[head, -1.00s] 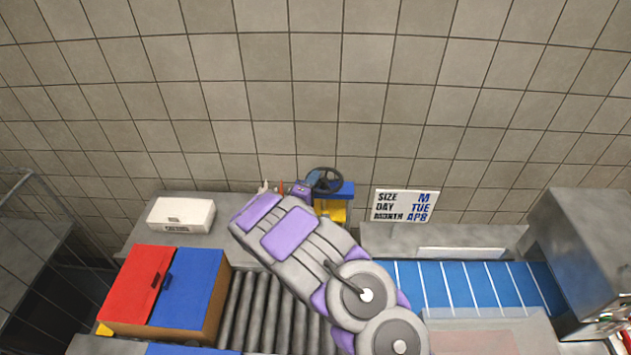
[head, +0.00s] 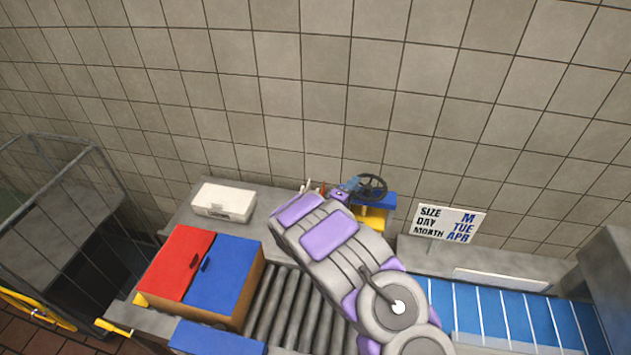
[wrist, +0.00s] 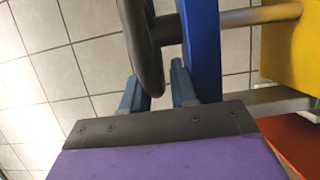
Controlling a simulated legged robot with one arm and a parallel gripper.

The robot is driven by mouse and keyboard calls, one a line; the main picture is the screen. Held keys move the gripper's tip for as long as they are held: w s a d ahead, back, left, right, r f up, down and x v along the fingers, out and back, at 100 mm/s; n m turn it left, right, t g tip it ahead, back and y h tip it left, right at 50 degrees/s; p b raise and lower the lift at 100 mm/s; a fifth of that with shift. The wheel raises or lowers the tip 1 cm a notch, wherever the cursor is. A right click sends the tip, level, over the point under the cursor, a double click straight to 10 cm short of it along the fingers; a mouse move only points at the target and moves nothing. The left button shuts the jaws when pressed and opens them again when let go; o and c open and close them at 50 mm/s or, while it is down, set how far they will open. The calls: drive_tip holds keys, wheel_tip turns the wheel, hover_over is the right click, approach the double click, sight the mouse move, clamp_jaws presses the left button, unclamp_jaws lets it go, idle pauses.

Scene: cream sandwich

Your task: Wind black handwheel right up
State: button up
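The black handwheel (head: 373,187) stands upright on a blue and yellow machine (head: 375,213) against the back wall. My gripper (head: 352,185) is at the left side of the wheel. In the wrist view the wheel's dark rim (wrist: 146,45) comes down between the two blue fingers of my gripper (wrist: 156,78). The fingers are apart, and a gap shows between the rim and the right finger. I cannot tell whether the left finger touches the rim. My arm hides part of the machine in the head view.
A blue post (wrist: 206,50) stands close to the right finger. A white box (head: 224,201) sits on the counter at left. A red and blue lidded box (head: 250,292) stands by rollers (head: 290,305). A lettered sign (head: 448,222) and blue conveyor (head: 505,315) are at right.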

drive_tip(key=w+a+p, duration=0.2)
drive_tip(key=a+p, duration=0.4)
drive_tip(key=a, duration=1.3)
drive_tip(key=shift+w, duration=0.2)
idle(1.1)
idle(0.5)
drive_tip(key=b+v, duration=0.1)
drive_tip(key=v, duration=1.6)
drive_tip(key=shift+s+a, duration=0.1)
